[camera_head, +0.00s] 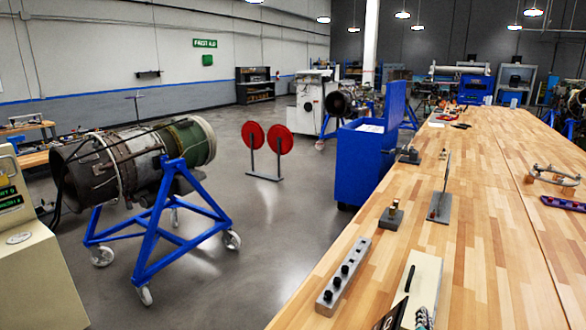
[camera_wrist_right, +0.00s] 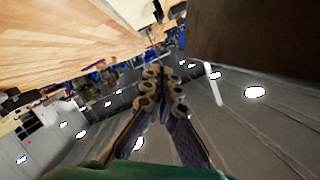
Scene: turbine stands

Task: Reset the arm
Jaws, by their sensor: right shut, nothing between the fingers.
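My right gripper (camera_wrist_right: 160,72) is shut and empty in the wrist view, its dark fingers meeting at the middle of the picture. The wrist view is tilted, with the wooden bench top (camera_wrist_right: 60,35) at the upper left, apart from the fingers. My left gripper is not in view.
On the bench are a grey block with black knobs (camera_head: 343,277), a cream plate with a black handle (camera_head: 418,290), and small metal fixtures (camera_head: 391,216). A blue cabinet (camera_head: 362,160) stands beside the bench. A turbine on a blue wheeled stand (camera_head: 160,245) is at left. Open floor lies between.

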